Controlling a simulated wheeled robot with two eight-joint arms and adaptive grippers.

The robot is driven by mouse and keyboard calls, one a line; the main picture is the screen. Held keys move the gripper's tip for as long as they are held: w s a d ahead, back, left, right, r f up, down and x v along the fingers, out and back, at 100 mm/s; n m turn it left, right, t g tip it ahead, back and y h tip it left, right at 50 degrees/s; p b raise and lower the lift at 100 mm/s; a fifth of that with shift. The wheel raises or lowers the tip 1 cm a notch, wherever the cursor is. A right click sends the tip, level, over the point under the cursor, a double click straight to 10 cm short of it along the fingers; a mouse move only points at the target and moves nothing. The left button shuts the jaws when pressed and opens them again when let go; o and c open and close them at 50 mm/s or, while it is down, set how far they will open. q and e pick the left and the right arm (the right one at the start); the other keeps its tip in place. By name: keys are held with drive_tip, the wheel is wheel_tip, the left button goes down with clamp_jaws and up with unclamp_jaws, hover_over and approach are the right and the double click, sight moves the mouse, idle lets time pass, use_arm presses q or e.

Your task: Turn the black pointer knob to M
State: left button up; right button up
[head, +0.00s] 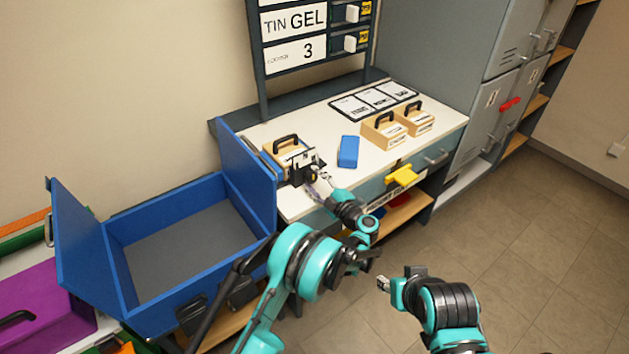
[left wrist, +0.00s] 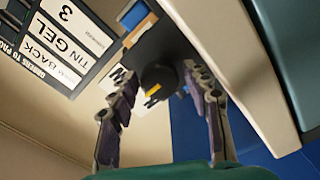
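The black pointer knob (left wrist: 158,76) shows in the left wrist view with a yellow pointer mark, on a dark panel. White labels with black letters (left wrist: 118,76) stand beside it, partly hidden; I cannot tell which letter the mark points at. My left gripper (left wrist: 159,88) is open, with one finger on each side of the knob in the picture; contact is not clear. In the head view my left gripper (head: 312,180) is at the front of a wooden box with a black handle (head: 272,148) and hides most of the knob. My right gripper (head: 385,284) hangs low, away from the table; its fingers are too small to read.
A blue block (head: 348,151) and two wooden boxes with handles (head: 383,134) stand on the white table (head: 335,180). An open blue crate (head: 118,225) is at the left. A yellow drawer handle (head: 403,176) sticks out in front. Floor at the right is clear.

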use_arm(q)
drive_tip(key=shift+d, duration=0.1)
drive_tip(key=v, duration=0.7)
drive_tip(key=shift+s+d, duration=0.1)
drive_tip(key=shift+s, duration=0.05)
idle(0.4)
drive_tip(key=w+a+r+m+t+h, duration=0.1)
drive_tip(key=w+r+m+t+h, duration=0.1)
drive_tip(key=r, duration=0.7)
drive_tip(key=w+a+r+m+t+h, duration=0.1)
drive_tip(key=w+r+m+t+h, duration=0.15)
drive_tip(key=r, duration=0.55)
drive_tip(key=s+a+r+m+h, duration=0.1)
drive_tip(key=s+r+m+h, duration=0.4)
drive_tip(key=r+m+h, duration=0.55)
drive_tip(key=s+a+f+m+g+y, duration=0.1)
drive_tip(key=s+a+f+g, duration=0.3)
drive_tip(key=s, duration=0.7)
drive_tip(key=s+a+f+m+g+y, duration=0.1)
drive_tip(key=s+a+f+g, duration=0.3)
drive_tip(key=s+a+f, duration=0.5)
drive_tip(key=s+a+f+m+g+y, duration=0.2)
drive_tip(key=s+a+f+g, duration=0.2)
drive_tip(key=s, duration=0.9)
wheel_tip(320, 180, down, 3)
drive_tip(key=a, duration=0.2)
drive_tip(key=shift+a+r, duration=0.2)
drive_tip(key=shift+a, duration=0.1)
